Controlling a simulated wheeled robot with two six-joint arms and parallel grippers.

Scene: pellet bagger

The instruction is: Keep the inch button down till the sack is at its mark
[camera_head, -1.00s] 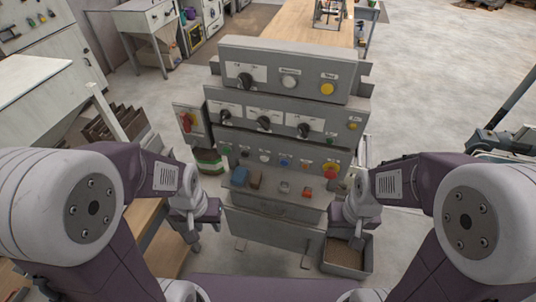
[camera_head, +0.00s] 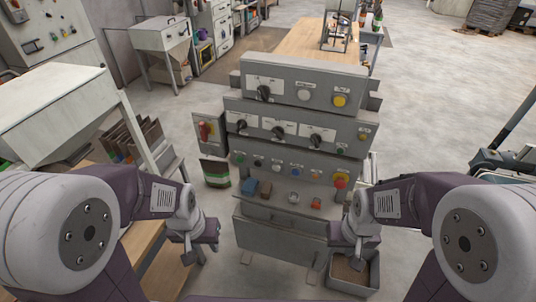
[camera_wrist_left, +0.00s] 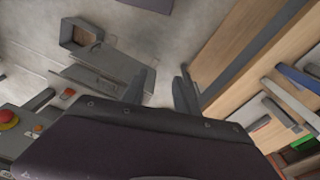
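The grey control console (camera_head: 296,130) stands in front of me with stepped rows of knobs and buttons. Its lowest button row holds a green button (camera_head: 240,157), black, white (camera_head: 276,165) and blue (camera_head: 295,170) ones, and a red mushroom button on yellow (camera_head: 340,180). The labels are too small to tell which is the inch button. A green and white sack (camera_head: 215,173) stands left of the console; no mark on it is readable. My left gripper (camera_head: 195,254) is left of the console, apart from it; its fingers (camera_wrist_left: 165,88) are spread and empty. My right gripper (camera_head: 359,260) hangs at the console's right; its fingertips are unclear.
A bin of brown pellets (camera_head: 352,270) stands at the console's lower right, beneath my right gripper. Blue and brown blocks lie on the console's ledge (camera_head: 285,209). A wooden bench (camera_head: 150,252) is at the left. Open floor (camera_head: 440,80) lies to the right.

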